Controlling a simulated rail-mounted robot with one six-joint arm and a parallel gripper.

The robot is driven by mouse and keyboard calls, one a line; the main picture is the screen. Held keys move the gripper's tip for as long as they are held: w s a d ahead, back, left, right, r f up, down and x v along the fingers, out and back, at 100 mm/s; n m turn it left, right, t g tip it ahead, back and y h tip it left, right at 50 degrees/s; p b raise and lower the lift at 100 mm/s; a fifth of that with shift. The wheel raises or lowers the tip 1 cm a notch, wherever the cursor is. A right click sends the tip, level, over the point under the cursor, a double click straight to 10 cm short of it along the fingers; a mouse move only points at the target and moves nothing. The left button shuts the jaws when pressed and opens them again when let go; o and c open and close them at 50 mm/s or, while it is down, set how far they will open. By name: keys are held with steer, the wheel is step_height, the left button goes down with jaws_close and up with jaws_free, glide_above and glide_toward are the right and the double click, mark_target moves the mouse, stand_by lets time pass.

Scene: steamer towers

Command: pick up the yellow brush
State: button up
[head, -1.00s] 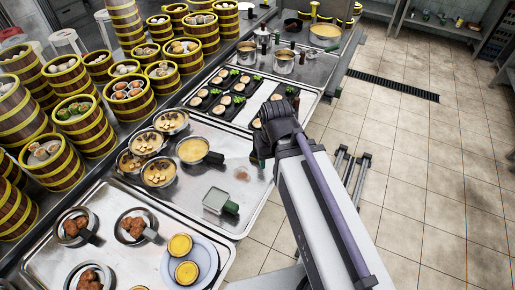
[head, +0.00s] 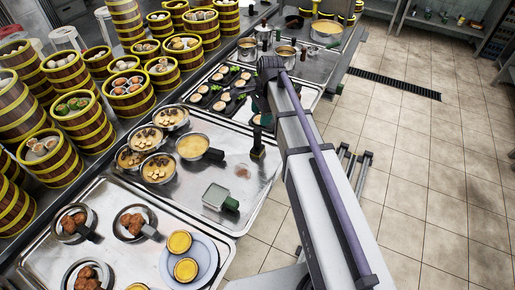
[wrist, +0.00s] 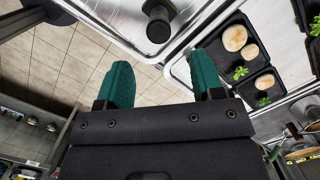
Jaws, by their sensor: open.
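No clearly yellow brush shows in either view. A dark upright object (head: 257,147) stands on the metal tray, just below the end of my arm in the head view. A dark round-ended object (wrist: 158,24) at the top of the wrist view seems to be the same one, and I cannot tell whether it is the brush. My gripper (wrist: 163,72) shows two green fingers, spread apart with nothing between them. The dark object lies beyond the fingertips, apart from them. In the head view my arm hides most of the gripper.
Pans of food, including a yellow-filled pan (head: 192,147), stand left of the dark object. A small square dish (head: 216,196) lies nearer. Black plates with buns (wrist: 235,38) lie beyond. Steamer towers (head: 80,121) line the left. Tiled floor (head: 400,170) is open at the right.

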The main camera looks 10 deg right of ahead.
mark_target(257, 137)
steer(key=shift+s+m, duration=0.15)
steer(key=shift+m, duration=0.55)
steer(key=f+b, duration=0.3)
steer(key=a+f+b, duration=0.1)
steer(key=f+b, duration=0.7)
steer(key=shift+a, duration=0.3)
steer(key=shift+r, duration=0.2)
jaws_close()
